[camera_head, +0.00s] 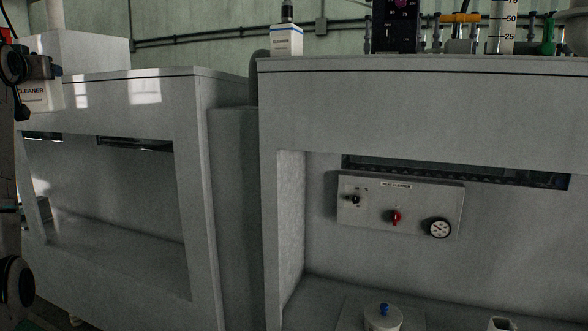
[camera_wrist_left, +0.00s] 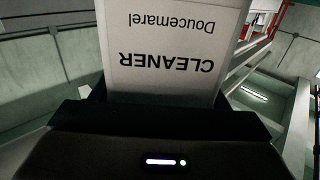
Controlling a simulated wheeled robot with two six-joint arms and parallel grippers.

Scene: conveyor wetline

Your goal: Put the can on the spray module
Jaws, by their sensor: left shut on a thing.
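A white can labelled CLEANER (camera_head: 42,97) shows at the left edge of the head view, in front of the left grey cabinet. My left gripper (camera_head: 40,68) is shut on it near its top. In the left wrist view the can (camera_wrist_left: 170,50) fills the upper middle, its label upside down, and hides the fingertips. The spray module is not clearly marked; two grey cabinets stand in view, the left one (camera_head: 186,130) and the right one (camera_head: 420,105). My right gripper is out of view.
A second white CLEANER container (camera_head: 287,41) with a dark top stands on the right cabinet's left corner. A control panel (camera_head: 370,215) has a red knob and gauge. A white blue-knobbed pot (camera_head: 383,318) stands below. Bottles and fittings line the back right.

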